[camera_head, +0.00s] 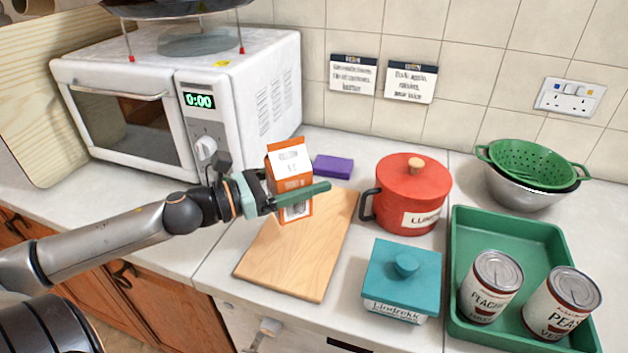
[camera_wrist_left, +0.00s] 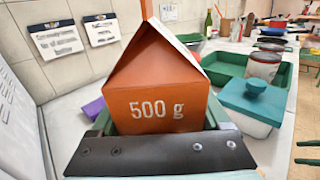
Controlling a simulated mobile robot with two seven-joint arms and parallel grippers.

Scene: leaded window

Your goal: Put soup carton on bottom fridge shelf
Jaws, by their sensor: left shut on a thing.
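The soup carton (camera_head: 290,170) is an orange gable-topped carton with a white label, upright above the far part of the wooden board. My left gripper (camera_head: 293,195) comes in from the left and is shut on it. In the left wrist view the carton (camera_wrist_left: 160,85) fills the middle, with "500 g" on its side, between the jaws. I cannot tell whether its base touches the board. No fridge or fridge shelf is clearly in view.
A wooden board (camera_head: 292,260) lies under the carton. A red pot (camera_head: 411,185), teal box (camera_head: 402,290) and green tray (camera_head: 470,225) with two cans stand to the right. A purple sponge (camera_head: 333,166) lies behind. A white microwave (camera_head: 250,90) is at the back left.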

